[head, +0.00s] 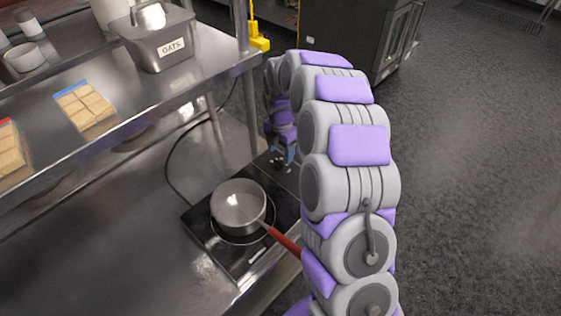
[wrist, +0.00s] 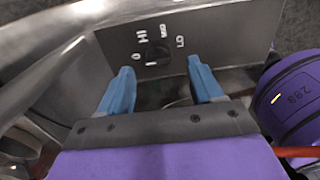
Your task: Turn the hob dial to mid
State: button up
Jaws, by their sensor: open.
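The hob dial (wrist: 157,53) is a small dark round knob on a grey panel in the wrist view. Labels 0, HI, MID and LO stand around its left, top and right. A short white mark shows at its lower left; I cannot tell for sure where the dial points. My gripper (wrist: 159,70) has two blue fingers, open and empty, one to each side of the dial from this viewpoint. I see no contact with the dial.
A steel saucepan (head: 239,207) with a red handle (head: 281,240) sits on the hob, its handle running towards my arm. The dark floor (head: 470,180) at right is clear.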

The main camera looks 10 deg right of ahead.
aim_at(279, 160)
jog(key=f, duration=0.2)
jog(key=a+f, duration=0.1)
jog(key=f, duration=0.1)
jog(key=shift+f, duration=0.4)
jog(key=shift+d+f+b, duration=0.15)
jog(key=shift+f+b, duration=0.1)
jog(key=shift+b, duration=0.05)
jog(key=shift+d, duration=0.2)
jog(key=shift+c, duration=0.3)
jog(key=shift+a, duration=0.15)
jog(key=c, duration=1)
